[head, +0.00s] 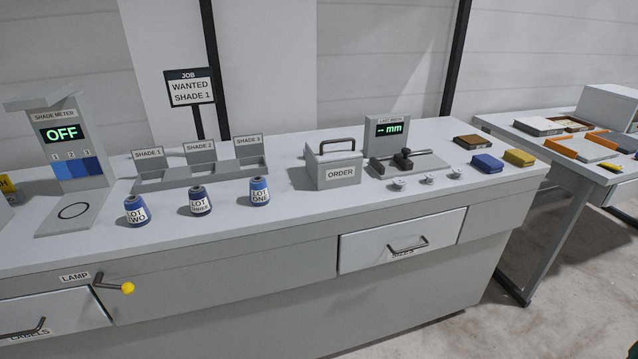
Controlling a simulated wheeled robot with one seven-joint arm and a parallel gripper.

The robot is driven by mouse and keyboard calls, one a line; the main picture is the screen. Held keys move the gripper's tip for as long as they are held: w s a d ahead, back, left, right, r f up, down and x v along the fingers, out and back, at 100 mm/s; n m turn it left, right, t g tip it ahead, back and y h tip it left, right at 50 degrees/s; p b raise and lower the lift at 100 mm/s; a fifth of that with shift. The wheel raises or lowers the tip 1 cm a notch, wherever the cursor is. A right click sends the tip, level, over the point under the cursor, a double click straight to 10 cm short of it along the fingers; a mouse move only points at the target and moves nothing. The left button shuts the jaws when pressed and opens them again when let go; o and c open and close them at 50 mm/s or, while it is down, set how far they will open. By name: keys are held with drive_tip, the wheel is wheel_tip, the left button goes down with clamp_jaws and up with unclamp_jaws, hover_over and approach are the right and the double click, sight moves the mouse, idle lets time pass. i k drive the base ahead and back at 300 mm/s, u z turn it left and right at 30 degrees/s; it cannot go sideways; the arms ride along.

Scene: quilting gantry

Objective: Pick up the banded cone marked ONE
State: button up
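Three blue banded cones stand upright in a row on the grey bench top. The cone marked LOT ONE (259,191) is the rightmost and looks mid blue with a white label. The cone marked LOT THREE (200,201) stands in the middle and is darker blue. The cone marked LOT TWO (136,210) is on the left. They stand apart from one another. My gripper is not in view.
Behind the cones is a rack (202,176) with slots labelled SHADE 1, 2 and 3. A shade meter (63,158) reading OFF stands left. A yellow-knobbed lamp lever (127,288) projects at the front. Bench space before the cones is clear.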

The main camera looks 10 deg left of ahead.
sight(259, 194)
drive_tip(key=z, duration=0.5)
drive_tip(key=k, duration=1.1)
drive_tip(key=u, duration=0.9)
drive_tip(key=i, duration=1.5)
